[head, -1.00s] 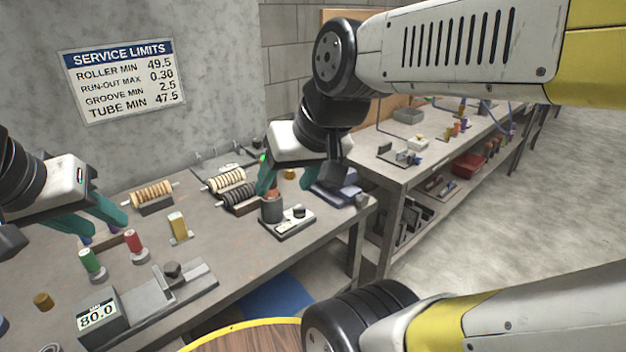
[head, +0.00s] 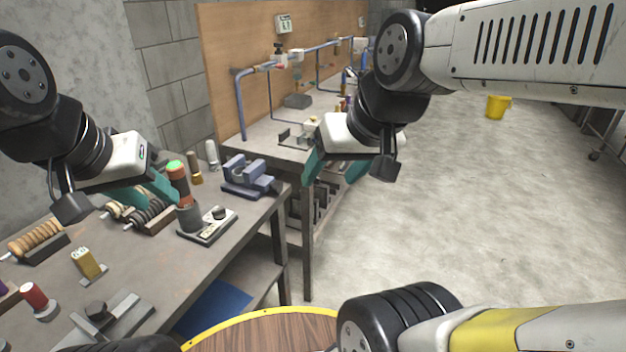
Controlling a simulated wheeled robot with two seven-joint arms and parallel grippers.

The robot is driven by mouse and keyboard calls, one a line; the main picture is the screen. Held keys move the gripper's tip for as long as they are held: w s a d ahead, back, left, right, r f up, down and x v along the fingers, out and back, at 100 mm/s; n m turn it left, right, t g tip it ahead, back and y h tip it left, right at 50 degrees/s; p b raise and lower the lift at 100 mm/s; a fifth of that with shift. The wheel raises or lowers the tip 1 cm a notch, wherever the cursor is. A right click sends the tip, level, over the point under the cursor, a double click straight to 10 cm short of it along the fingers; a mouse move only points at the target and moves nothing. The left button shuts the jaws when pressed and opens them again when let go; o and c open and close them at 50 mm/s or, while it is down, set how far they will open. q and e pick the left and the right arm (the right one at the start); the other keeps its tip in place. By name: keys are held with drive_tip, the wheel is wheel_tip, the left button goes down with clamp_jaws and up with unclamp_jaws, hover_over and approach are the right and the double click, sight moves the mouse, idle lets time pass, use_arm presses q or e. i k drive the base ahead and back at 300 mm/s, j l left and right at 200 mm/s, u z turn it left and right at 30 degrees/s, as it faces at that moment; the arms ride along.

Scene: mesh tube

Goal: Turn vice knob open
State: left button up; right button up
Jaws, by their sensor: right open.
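The blue-grey vice (head: 250,180) stands at the right end of the near bench, its jaws upward. I cannot clearly make out its knob in this view. My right gripper (head: 318,168) is open, in the air to the right of the vice and clear of it, with teal fingers pointing down. My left gripper (head: 160,194) is over the near bench, left of the vice, its teal fingers close to an orange, green-topped cylinder (head: 178,180). I cannot tell how far apart its fingers are, or whether they touch the cylinder.
A grey base with a dark knob (head: 220,213) sits in front of the vice. Spools (head: 36,238), a yellow block (head: 86,262) and a red cylinder (head: 34,296) stand to the left. A second bench (head: 265,143) with blue pipes is behind.

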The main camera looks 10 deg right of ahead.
sight(276, 186)
drive_tip(key=z, duration=0.25)
drive_tip(key=u, duration=0.95)
drive_tip(key=i+l+u, duration=0.1)
drive_tip(key=l+u, duration=0.15)
drive_tip(key=u, duration=0.2)
drive_tip(key=l+u, duration=0.25)
drive_tip(key=u, duration=0.2)
drive_tip(key=l+u, duration=0.25)
drive_tip(key=u, duration=0.25)
drive_tip(key=l+u, duration=0.3)
drive_tip(key=u, duration=0.15)
drive_tip(key=l+u, duration=0.25)
drive_tip(key=u, duration=0.2)
drive_tip(key=k+l+u, duration=0.35)
drive_tip(key=k+l, duration=0.15)
drive_tip(key=l, duration=0.25)
drive_tip(key=k+l+u, duration=0.3)
drive_tip(key=k+l, duration=0.25)
drive_tip(key=k+l+u, duration=0.35)
drive_tip(key=k+l, duration=0.45)
drive_tip(key=k, duration=0.2)
drive_tip(key=k+l, duration=0.3)
drive_tip(key=k, duration=0.15)
